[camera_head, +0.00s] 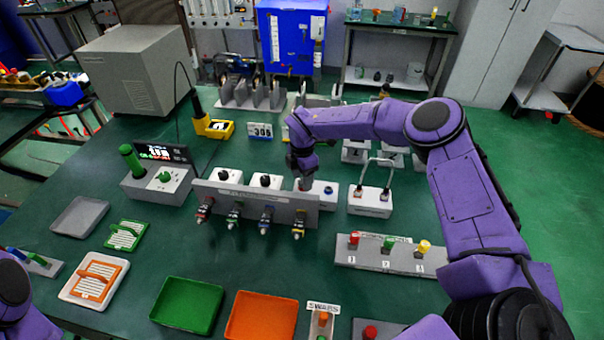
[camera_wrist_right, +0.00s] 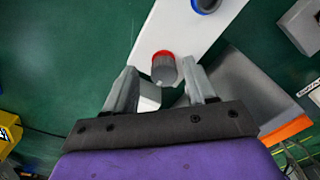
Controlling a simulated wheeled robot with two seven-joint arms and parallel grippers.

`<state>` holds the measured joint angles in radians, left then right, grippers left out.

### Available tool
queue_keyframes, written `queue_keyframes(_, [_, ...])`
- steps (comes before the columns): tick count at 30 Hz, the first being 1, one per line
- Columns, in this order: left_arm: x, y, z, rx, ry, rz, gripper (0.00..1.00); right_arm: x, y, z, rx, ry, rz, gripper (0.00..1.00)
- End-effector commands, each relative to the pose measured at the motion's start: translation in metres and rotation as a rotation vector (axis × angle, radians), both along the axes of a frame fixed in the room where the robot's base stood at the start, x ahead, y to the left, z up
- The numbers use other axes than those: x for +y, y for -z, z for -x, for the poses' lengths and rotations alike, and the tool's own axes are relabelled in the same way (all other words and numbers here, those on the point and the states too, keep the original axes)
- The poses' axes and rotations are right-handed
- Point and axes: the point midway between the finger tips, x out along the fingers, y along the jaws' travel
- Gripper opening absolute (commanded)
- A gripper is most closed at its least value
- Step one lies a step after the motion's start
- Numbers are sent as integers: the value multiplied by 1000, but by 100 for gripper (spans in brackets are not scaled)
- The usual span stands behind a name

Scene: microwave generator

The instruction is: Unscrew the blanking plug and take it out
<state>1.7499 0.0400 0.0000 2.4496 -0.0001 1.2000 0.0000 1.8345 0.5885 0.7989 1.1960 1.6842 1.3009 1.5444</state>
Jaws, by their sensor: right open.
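A grey cylindrical plug (camera_wrist_right: 163,70) with a red ring at its base sits on a white box (camera_wrist_right: 185,30) in the right wrist view. It looks like the blanking plug. My right gripper (camera_wrist_right: 160,66) is open, with one finger on each side of the plug; I cannot tell whether either finger touches it. In the head view my right gripper (camera_head: 304,182) points down over the white box (camera_head: 327,201) at the right end of a row, and mostly hides the plug there. My left gripper is out of view; only part of my left arm shows at bottom left.
A blue-ringed port (camera_wrist_right: 205,4) is on the same box. A grey rack (camera_head: 250,197) with several coloured connectors stands just in front. A handled white caddy (camera_head: 370,207) is to the right. Green (camera_head: 187,304) and orange (camera_head: 261,316) trays lie at the front.

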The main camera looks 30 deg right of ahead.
Motion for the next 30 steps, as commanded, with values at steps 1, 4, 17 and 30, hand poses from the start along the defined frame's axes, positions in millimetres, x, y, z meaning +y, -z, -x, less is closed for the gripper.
queue_keyframes(1, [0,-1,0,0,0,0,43,0,1,0,0,0,0,55])
queue_keyframes(4, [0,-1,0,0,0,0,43,0,2,0,-2,0,0,55])
queue_keyframes(17, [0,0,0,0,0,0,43,0,2,0,-1,-2,0,0])
queue_keyframes(30, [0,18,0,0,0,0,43,0,6,1,1,-160,-2,0])
